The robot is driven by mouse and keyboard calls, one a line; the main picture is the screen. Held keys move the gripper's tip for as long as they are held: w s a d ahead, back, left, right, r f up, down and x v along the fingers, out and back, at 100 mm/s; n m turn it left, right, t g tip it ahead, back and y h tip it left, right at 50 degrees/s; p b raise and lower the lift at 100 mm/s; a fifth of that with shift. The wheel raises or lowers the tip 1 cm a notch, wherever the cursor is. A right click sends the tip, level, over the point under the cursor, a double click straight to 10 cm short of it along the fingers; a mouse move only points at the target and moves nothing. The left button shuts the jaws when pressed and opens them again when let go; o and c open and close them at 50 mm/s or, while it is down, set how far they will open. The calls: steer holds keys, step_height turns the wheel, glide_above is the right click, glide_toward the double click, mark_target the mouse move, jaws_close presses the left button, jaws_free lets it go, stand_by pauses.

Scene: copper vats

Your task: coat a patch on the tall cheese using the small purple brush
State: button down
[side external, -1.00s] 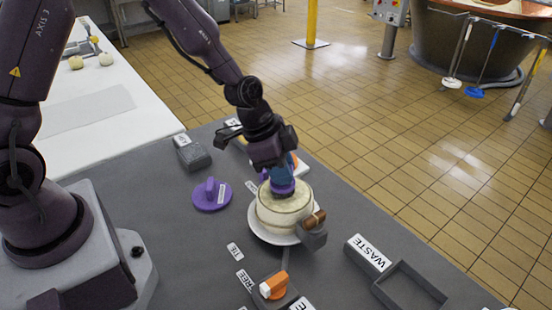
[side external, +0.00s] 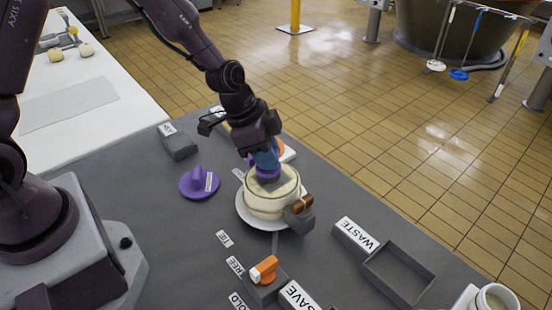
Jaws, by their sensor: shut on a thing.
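The tall cheese (side external: 264,207) is a cream-coloured round with a darker top rim, standing on a white plate (side external: 244,216). My gripper (side external: 264,158) is above it, pointing down, shut on the small purple brush (side external: 267,174). Blue shows between the jaws and the purple part. The brush's lower end is at the cheese's top, where a greyish area shows; I cannot tell whether the bristles touch it.
A purple knobbed lid (side external: 199,186) lies left of the plate. A brown-handled item (side external: 301,204) sits in a grey holder against the plate's right side. An orange-handled item (side external: 264,270) and an empty tray labelled WASTE (side external: 400,272) are nearer the camera.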

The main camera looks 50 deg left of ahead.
steer(key=shift+a, duration=1.25)
steer(key=shift+d, duration=3.45)
steer(key=shift+a, duration=3.55)
step_height(320, 180, up, 8)
steer(key=shift+d, duration=0.1)
